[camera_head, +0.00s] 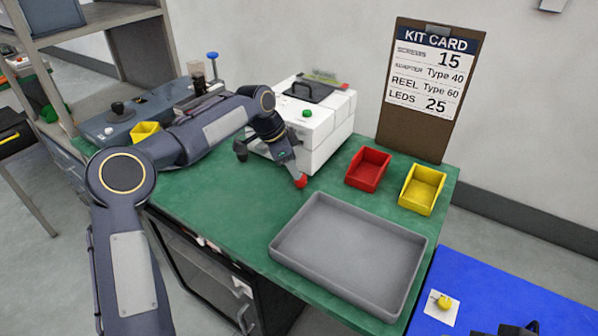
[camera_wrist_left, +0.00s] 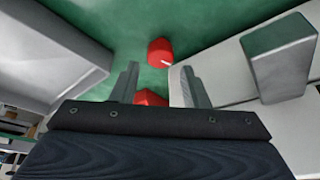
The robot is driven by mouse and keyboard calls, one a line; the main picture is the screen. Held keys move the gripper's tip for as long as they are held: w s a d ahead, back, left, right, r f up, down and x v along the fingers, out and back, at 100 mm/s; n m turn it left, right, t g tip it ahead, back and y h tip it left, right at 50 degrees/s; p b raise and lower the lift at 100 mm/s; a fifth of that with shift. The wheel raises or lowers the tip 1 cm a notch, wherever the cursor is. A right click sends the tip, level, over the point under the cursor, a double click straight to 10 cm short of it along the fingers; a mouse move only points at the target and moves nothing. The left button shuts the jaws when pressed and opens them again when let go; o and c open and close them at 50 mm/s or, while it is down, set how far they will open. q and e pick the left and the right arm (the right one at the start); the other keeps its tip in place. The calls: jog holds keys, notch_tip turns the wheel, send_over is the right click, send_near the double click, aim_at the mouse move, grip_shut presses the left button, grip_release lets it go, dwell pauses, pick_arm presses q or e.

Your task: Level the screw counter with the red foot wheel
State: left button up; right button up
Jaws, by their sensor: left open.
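The screw counter (camera_head: 325,122) is a white box with a green button and a dark top tray, standing on the green bench. Its red foot wheel (camera_head: 301,182) shows low at the front corner. My left gripper (camera_head: 297,174) points down right at the wheel. In the left wrist view the gripper (camera_wrist_left: 160,68) is open, and the red wheel (camera_wrist_left: 160,51), with a white mark, lies just beyond the fingertips, roughly between them. I see no contact. A second red patch shows between the fingers, partly hidden; I cannot tell what it is. Dark shapes at the bottom right may be my right gripper (camera_head: 518,329).
A grey tray (camera_head: 277,248) lies on the bench at the front right. A red bin (camera_head: 367,177) and a yellow bin (camera_head: 421,197) stand behind it. The kit card (camera_head: 428,90) leans at the wall. A blue surface (camera_head: 470,275) is at the lower right.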

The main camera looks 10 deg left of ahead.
aim_at(301, 181)
pick_arm(q)
jog(key=shift+x, duration=2.2)
jog(key=c, duration=0.7)
jog(key=n+b, duration=0.1)
jog(key=n, duration=0.1)
jog(key=n+t+y+b, duration=0.1)
jog(key=n, duration=0.1)
jog(key=shift+s+d+n, duration=0.15)
jog(key=shift+n, duration=0.15)
jog(key=n+y, duration=0.1)
jog(key=n, duration=0.1)
jog(key=n+t+y+b, duration=0.1)
jog(key=n, duration=0.2)
jog(key=shift+d, duration=0.15)
jog(key=n+y, duration=0.1)
jog(key=n, duration=0.1)
jog(key=n+y, duration=0.1)
jog(key=n, duration=0.2)
jog(key=shift+d+r, duration=0.1)
jog(key=shift+d, duration=0.1)
jog(key=n+y, duration=0.1)
jog(key=n, duration=0.1)
jog(key=n+p, duration=0.1)
jog(key=n, duration=0.2)
jog(key=shift+g+y, duration=0.3)
jog(key=shift+y, duration=0.1)
jog(key=shift+d, duration=0.1)
